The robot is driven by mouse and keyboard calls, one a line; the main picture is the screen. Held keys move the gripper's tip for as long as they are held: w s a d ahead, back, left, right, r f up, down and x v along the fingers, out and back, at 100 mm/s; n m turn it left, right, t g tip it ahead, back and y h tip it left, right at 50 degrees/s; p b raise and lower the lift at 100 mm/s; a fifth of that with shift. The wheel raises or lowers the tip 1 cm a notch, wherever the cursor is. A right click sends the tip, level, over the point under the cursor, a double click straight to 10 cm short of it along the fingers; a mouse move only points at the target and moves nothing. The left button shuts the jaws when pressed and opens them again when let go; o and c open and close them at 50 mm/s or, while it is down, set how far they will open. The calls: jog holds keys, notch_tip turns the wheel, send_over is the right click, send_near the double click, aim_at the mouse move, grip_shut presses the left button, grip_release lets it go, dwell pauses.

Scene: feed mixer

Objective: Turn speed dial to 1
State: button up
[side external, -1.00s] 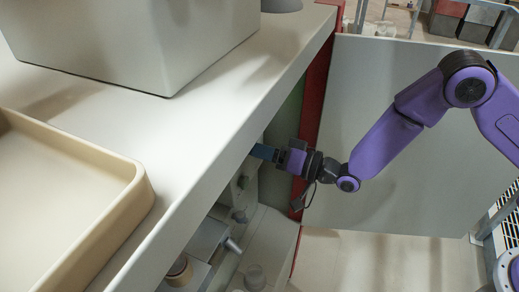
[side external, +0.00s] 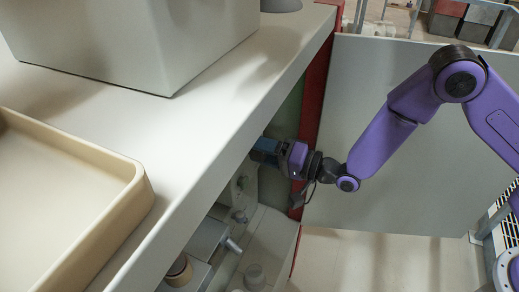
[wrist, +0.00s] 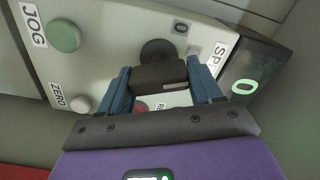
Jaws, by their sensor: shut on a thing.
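The speed dial (wrist: 158,50) has a dark round base and a dark bar handle on a pale control panel (wrist: 111,35), seen in the wrist view. The blue fingers of my gripper (wrist: 163,80) are shut on the handle, one on each side. A "0" mark and a partly covered "SP" label are near the dial. No "1" mark can be made out. In the side view my gripper (side external: 262,151) reaches in under the edge of the pale counter, which hides the dial.
On the panel are a green JOG button (wrist: 63,36), a pale ZERO button (wrist: 80,104) and a red button (wrist: 141,107) partly covered by my gripper. A dark box with a glowing green ring (wrist: 244,87) is at right. The counter (side external: 190,120) overhangs the work.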

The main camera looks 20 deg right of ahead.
jog(key=o, duration=1)
jog(key=shift+c, duration=0.2)
jog(key=v, duration=1.7)
jog(key=shift+d, duration=0.2)
jog(key=shift+s+r, duration=0.1)
jog(key=shift+s, duration=0.05)
